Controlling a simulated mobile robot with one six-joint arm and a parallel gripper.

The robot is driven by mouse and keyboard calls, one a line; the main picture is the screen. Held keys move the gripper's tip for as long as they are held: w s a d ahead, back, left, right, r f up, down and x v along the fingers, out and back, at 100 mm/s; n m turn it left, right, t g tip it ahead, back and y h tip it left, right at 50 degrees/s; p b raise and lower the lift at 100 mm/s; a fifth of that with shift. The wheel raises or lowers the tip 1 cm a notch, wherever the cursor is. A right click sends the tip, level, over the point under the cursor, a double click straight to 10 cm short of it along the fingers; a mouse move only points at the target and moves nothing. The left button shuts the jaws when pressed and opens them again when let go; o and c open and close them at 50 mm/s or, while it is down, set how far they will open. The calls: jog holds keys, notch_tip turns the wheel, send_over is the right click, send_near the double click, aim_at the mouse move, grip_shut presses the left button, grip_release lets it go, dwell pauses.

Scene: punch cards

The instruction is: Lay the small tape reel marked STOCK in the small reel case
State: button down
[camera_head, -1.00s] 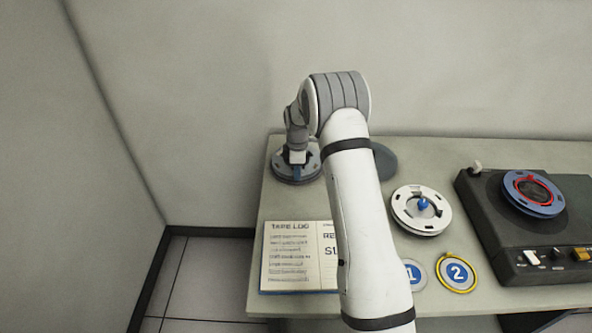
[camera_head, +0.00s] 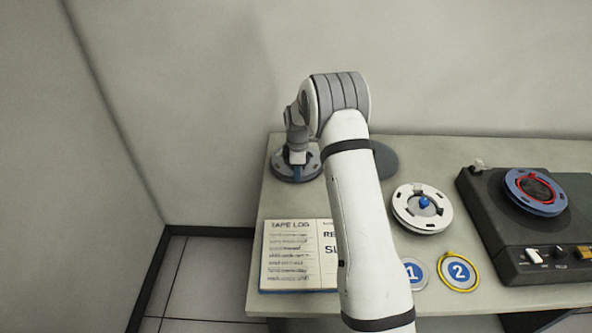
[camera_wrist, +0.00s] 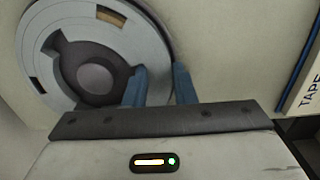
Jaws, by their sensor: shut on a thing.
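A grey reel (camera_head: 284,168) with a dark hub is at the back left of the table. It also shows in the wrist view (camera_wrist: 120,40), with small cut-outs in its face; I can read no STOCK mark on it. My gripper (camera_head: 297,172) is over this reel and shut on its rim. In the wrist view one blue finger of my gripper (camera_wrist: 160,86) lies over the reel's face and the other just outside its edge. A dark round thing (camera_head: 386,160), partly hidden by my arm, lies on the table; I cannot tell if it is the small reel case.
A white reel (camera_head: 408,222) with a blue knob lies mid-table. A tape deck (camera_head: 490,240) on the right carries a blue-and-red reel (camera_head: 518,200). Badges 1 (camera_head: 413,273) and 2 (camera_head: 458,271) lie in front. A tape log (camera_head: 290,255) lies front left, partly behind my arm.

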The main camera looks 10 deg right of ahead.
jog(key=shift+f, duration=0.15)
jog(key=c, duration=1.1)
grip_release()
jog(key=c, duration=0.4)
notch_tip(320, 180, up, 9)
jog(key=p, duration=0.4)
